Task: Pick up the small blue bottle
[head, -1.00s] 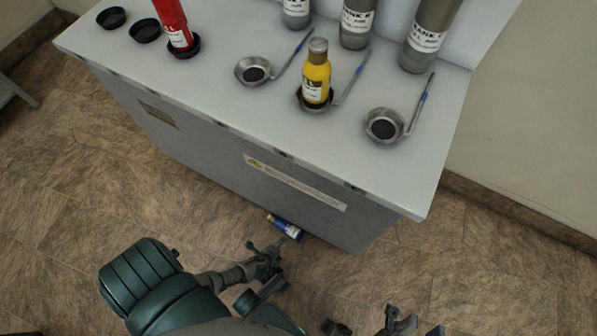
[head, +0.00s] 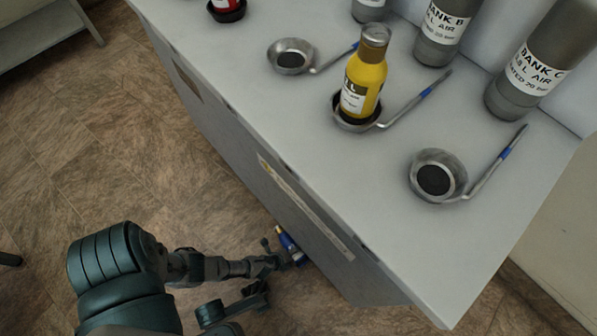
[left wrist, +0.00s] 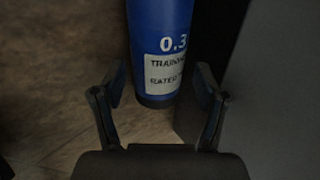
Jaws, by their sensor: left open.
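The small blue bottle (head: 287,240) lies on the floor against the foot of the grey cabinet, partly hidden by my left gripper (head: 280,259). In the left wrist view the blue bottle (left wrist: 160,45) fills the upper middle, with a white label near its lower end. My left gripper (left wrist: 158,88) is open there, with one finger on each side of the bottle's near end. My right gripper is not in view.
The cabinet (head: 240,170) stands close beside the bottle.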

